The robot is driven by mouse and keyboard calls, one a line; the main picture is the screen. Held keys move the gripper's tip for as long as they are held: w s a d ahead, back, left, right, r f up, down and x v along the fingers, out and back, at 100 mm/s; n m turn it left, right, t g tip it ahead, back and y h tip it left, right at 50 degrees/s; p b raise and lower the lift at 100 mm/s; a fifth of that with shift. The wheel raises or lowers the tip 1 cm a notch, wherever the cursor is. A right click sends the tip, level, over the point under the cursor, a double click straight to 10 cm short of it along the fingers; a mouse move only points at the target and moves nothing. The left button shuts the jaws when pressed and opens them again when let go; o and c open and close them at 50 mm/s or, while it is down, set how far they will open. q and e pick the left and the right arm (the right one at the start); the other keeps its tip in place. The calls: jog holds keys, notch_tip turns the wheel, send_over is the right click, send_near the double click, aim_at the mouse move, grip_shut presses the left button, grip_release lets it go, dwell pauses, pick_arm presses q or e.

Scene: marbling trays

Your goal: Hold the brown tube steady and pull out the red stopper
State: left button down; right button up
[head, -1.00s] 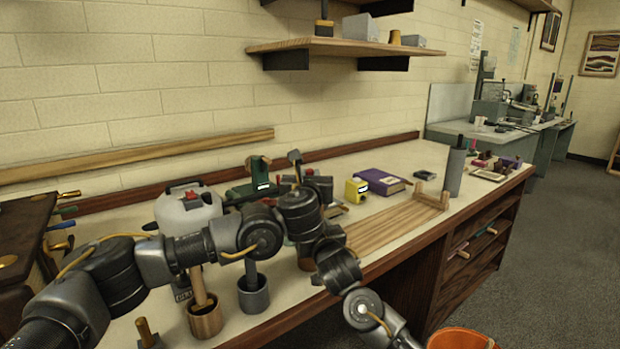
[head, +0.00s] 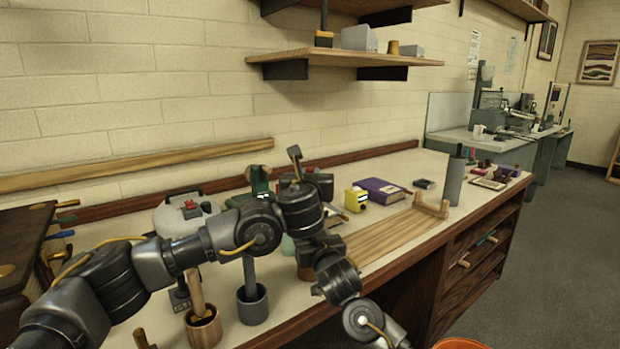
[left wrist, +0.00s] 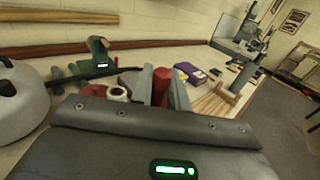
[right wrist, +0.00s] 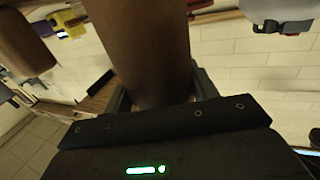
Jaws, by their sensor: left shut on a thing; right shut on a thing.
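The red stopper (left wrist: 163,86) stands between the fingers of my left gripper (left wrist: 161,92), which is shut on it. In the head view my left gripper (head: 307,170) is above the bench, largely masked by my own wrist. The brown tube (right wrist: 146,45) fills the middle of the right wrist view, and my right gripper (right wrist: 162,97) is shut around it. In the head view only a low bit of the tube (head: 306,270) shows behind my arms.
A wooden rack (head: 400,233), purple book (head: 383,190), yellow item (head: 355,199) and grey cylinder (head: 454,180) stand right of my grippers. A white jug (head: 180,213), wooden cup (head: 204,330) and grey cup (head: 252,307) stand left. The bench front edge is close.

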jog(key=o, duration=1.2)
jog(key=shift+c, duration=0.2)
jog(key=shift+s, duration=0.1)
